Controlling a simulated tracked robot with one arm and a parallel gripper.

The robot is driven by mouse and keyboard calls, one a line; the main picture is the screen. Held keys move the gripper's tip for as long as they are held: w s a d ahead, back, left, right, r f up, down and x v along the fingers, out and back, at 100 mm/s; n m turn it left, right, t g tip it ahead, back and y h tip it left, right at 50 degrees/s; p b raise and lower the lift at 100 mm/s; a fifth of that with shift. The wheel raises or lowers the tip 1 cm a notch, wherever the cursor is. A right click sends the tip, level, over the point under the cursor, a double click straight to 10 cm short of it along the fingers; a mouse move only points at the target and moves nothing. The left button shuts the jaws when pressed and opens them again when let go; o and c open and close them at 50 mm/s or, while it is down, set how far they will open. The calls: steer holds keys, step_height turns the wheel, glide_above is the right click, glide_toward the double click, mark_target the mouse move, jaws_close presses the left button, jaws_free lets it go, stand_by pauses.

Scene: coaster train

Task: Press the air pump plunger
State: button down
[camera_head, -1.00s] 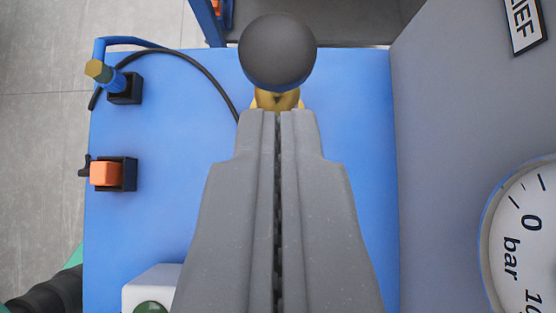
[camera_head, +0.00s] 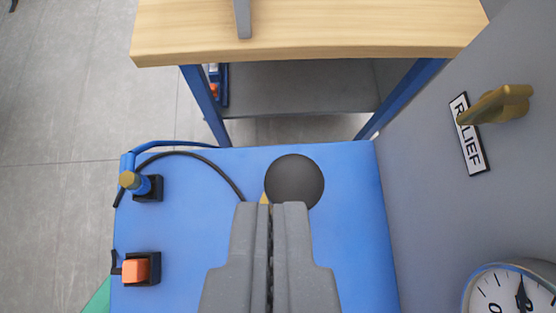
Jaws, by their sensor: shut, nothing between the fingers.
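A dark round knob (camera_head: 294,182), which looks like the plunger's top, stands over the blue surface. A bit of brass (camera_head: 265,198) shows at its lower left; the rest of its stem is hidden. My gripper (camera_head: 272,206) is shut and empty. Its fingertips are just below the knob in the picture, overlapping its lower edge. I cannot tell whether they touch it.
On the blue top (camera_head: 200,220) are an orange switch (camera_head: 135,270) and a brass-tipped blue fitting (camera_head: 129,181) with a black hose. At right, a grey panel carries a brass lever (camera_head: 500,103), a RELIEF label (camera_head: 469,135) and a gauge (camera_head: 510,292). A wooden table (camera_head: 330,30) stands beyond.

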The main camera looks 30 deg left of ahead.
steer(key=s+a+r+m+t+h, duration=0.2)
steer(key=s+a+r+t, duration=0.1)
steer(key=a+r, duration=1.15)
steer(key=s+a+r+m+t+h, duration=0.1)
steer(key=s+a+r+m+t, duration=0.1)
steer(key=s+a+r, duration=0.2)
steer(key=s+a+r+m+t+h, duration=0.2)
steer(key=s+a+r, duration=0.3)
steer(key=s+r, duration=0.4)
steer(key=shift+s+r+m+t, duration=0.25)
steer(key=shift+r+m, duration=0.25)
steer(key=shift+r, duration=0.3)
